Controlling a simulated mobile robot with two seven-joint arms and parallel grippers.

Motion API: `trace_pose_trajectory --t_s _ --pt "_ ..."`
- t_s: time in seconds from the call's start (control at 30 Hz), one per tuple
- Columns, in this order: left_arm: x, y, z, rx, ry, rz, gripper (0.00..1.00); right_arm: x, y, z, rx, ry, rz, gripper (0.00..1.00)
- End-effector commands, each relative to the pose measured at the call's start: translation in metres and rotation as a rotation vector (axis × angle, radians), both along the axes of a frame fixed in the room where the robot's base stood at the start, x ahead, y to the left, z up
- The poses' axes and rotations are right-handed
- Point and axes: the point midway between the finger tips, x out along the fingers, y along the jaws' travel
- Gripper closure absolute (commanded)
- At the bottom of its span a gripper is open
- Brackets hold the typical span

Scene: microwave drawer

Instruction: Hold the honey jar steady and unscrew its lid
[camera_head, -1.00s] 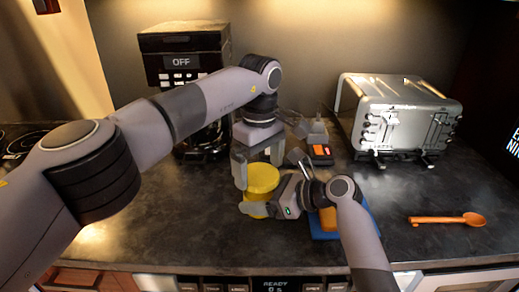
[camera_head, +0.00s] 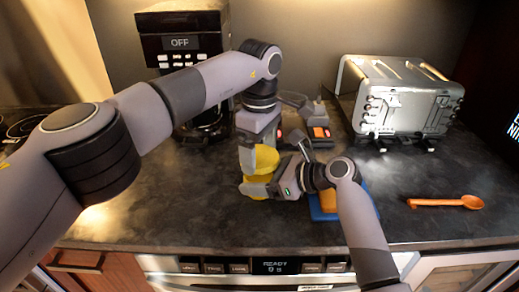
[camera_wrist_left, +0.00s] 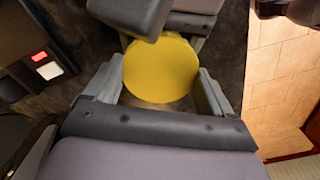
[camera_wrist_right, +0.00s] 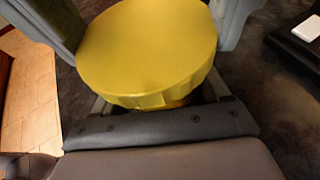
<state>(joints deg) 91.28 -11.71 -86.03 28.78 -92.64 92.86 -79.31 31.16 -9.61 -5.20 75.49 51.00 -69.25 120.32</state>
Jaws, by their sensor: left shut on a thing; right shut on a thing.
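The honey jar is mostly hidden; a yellow part of it (camera_head: 256,190) shows below its round yellow lid (camera_head: 267,158). My left gripper (camera_head: 259,156) comes from above and is shut on the lid, one finger on each side. The lid's flat top (camera_wrist_left: 160,70) shows between its fingers in the left wrist view. My right gripper (camera_head: 262,189) reaches in from the right and is shut on the jar below the lid. In the right wrist view the ridged lid (camera_wrist_right: 150,45) hides most of the jar. I cannot tell whether lid and jar are still joined.
A blue board (camera_head: 324,215) with an orange-yellow item lies right of the jar, partly behind my right arm. An orange spoon (camera_head: 445,202) lies farther right. A toaster (camera_head: 403,100) and a coffee maker (camera_head: 181,45) stand behind. The counter's front edge is close.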

Motion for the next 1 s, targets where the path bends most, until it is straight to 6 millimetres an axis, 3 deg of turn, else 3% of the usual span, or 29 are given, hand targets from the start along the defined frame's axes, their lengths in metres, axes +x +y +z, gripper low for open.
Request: trace_pose_trajectory --t_s 0.5,0.67,0.97,1.0 --pt "0.0004 0.0001 0.0013 0.001 -0.001 0.803 0.53 0.0003 -0.0004 -0.0003 -0.001 0.001 -0.001 1.00" --pt "0.0004 0.0000 0.0014 0.000 -0.001 0.907 0.53 0.0002 -0.0005 -0.0003 -0.001 0.001 -0.001 1.00" --pt "0.0004 0.0001 0.0014 0.000 -0.001 0.919 0.53 0.0003 -0.0005 -0.0004 -0.001 0.001 -0.001 1.00" --pt "0.0003 0.0002 0.0014 0.000 -0.001 0.919 0.10 0.0003 -0.0005 -0.0004 -0.001 0.001 -0.001 1.00"
